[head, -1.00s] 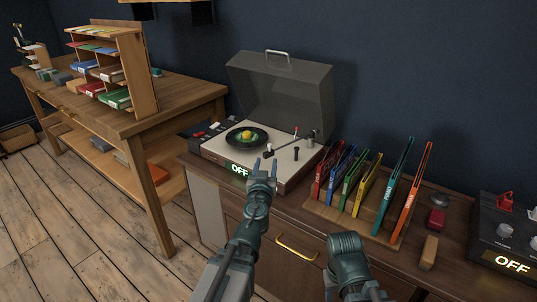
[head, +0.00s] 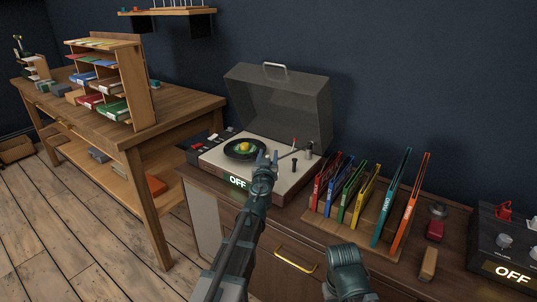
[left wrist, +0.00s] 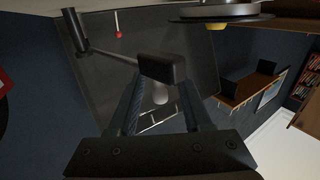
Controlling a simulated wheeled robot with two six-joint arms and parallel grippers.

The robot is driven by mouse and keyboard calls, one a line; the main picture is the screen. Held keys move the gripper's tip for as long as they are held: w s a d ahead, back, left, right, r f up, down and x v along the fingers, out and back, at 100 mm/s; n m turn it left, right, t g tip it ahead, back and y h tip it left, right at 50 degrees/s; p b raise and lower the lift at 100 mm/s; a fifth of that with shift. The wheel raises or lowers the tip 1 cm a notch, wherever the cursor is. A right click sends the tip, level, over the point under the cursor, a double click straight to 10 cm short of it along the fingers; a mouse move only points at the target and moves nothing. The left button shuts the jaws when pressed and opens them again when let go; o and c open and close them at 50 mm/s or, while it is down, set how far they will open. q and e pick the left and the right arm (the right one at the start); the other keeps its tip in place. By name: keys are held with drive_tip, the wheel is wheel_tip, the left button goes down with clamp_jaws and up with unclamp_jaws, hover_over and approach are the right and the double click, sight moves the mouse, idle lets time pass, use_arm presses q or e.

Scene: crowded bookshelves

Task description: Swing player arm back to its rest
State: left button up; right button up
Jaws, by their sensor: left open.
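The record player (head: 262,170) stands on the cabinet with its lid raised and its display reading OFF. A dark record with a yellow-green centre (head: 245,148) lies on its left part. The thin player arm (head: 292,154) runs from its pivot at the right rear toward the record. My left gripper (head: 266,158) is open at the record's right edge, over the deck. In the left wrist view the player arm's dark head (left wrist: 162,68) shows at the open fingertips (left wrist: 160,90); I cannot tell whether they touch it. My right arm shows low in the head view, its gripper out of sight.
A rack of coloured sleeves (head: 365,200) stands close right of the player. The raised lid (head: 280,105) closes off the back. A small red-tipped lever (head: 294,145) stands near the pivot. A control box (head: 505,245) reading OFF is at far right.

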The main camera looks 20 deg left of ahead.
use_arm(q)
drive_tip(key=shift+w+a, duration=0.15)
drive_tip(key=shift+w, duration=0.6)
drive_tip(key=shift+c, duration=0.2)
clamp_jaws()
idle(0.6)
